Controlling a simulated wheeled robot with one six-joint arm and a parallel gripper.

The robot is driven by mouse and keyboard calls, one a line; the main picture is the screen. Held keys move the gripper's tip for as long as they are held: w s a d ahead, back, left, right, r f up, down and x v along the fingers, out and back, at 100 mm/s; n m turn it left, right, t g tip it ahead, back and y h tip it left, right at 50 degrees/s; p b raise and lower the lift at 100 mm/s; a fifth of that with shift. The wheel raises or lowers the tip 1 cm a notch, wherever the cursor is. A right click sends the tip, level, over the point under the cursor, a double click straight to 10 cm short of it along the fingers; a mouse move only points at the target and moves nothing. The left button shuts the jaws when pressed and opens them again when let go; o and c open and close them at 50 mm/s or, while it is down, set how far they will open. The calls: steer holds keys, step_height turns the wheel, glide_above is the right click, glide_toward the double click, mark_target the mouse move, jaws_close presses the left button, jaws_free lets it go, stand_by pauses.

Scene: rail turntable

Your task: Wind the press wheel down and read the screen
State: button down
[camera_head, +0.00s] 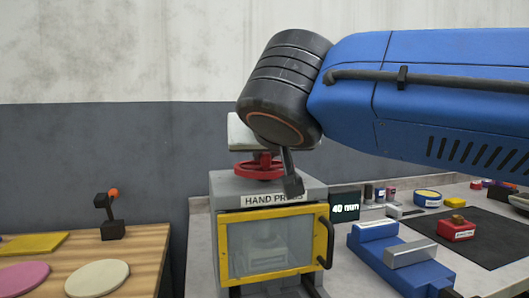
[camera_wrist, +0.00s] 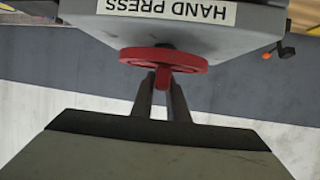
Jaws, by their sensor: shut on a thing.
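The red press wheel (camera_head: 250,172) lies flat on top of the grey hand press (camera_head: 225,188). In the wrist view, which looks upside down, the wheel (camera_wrist: 140,54) is at upper middle. My gripper (camera_wrist: 163,80) is shut on a red part at the wheel's near side there; I cannot tell whether it is rim or handle. In the head view my gripper (camera_head: 289,188) reaches down at the wheel's right, partly hiding the "HAND PRESS" label. The small dark screen (camera_head: 345,206) right of the press reads what looks like "40 mm".
The press has a yellow-framed clear door (camera_head: 272,243) with a dark handle, closed. A blue vice (camera_head: 398,256) stands on the grey bench at right, near a red block (camera_head: 456,231) on a black mat. A wooden table (camera_head: 140,245) with coloured discs is at left.

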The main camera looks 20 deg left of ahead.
steer(key=shift+f+h, duration=0.15)
steer(key=shift+h, duration=0.15)
steer(key=c, duration=1.7)
jaws_free()
steer(key=shift+s, duration=0.1)
steer(key=v, duration=1.7)
steer(key=shift+d, duration=0.1)
